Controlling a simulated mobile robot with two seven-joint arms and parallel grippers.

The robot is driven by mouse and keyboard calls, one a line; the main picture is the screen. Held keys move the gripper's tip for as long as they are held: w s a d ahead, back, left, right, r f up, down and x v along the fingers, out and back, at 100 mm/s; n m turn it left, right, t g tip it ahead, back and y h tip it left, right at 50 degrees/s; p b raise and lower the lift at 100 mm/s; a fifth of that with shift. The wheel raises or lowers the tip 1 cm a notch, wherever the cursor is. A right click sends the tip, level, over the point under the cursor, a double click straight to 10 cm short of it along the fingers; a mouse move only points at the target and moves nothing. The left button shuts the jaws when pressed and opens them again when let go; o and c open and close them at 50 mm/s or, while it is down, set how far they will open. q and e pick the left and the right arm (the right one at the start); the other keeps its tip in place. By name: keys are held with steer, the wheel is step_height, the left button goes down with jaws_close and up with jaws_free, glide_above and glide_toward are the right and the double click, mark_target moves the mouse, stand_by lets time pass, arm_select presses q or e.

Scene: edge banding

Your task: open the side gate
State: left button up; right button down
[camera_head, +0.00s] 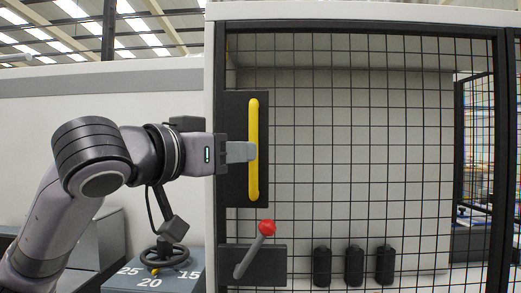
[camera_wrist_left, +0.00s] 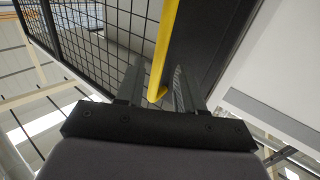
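The side gate is a black wire-mesh panel (camera_head: 350,150) in a dark frame, and it looks shut against the pale post at its left. A vertical yellow handle (camera_head: 253,185) stands on a dark plate on the gate's left side; it also shows in the left wrist view (camera_wrist_left: 167,45). Below it is a grey lever with a red knob (camera_head: 266,228), tilted up to the right. My left gripper (camera_head: 250,151) is at the middle of the handle. In the wrist view its fingers (camera_wrist_left: 158,88) stand apart on either side of the yellow bar, with gaps visible. My right gripper is out of view.
Behind the mesh, several black cylinders (camera_head: 354,266) stand low down near a pale wall. A blue-grey box with a black handwheel (camera_head: 166,257) and numbers stands below my left arm. A pale panel (camera_head: 100,85) lies to the left.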

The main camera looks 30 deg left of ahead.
mark_target(253, 188)
arm_select(q)
steer(key=shift+w+d+p, duration=0.1)
steer(key=shift+w+p, duration=0.45)
steer(key=shift+w, duration=2.25)
jaws_close()
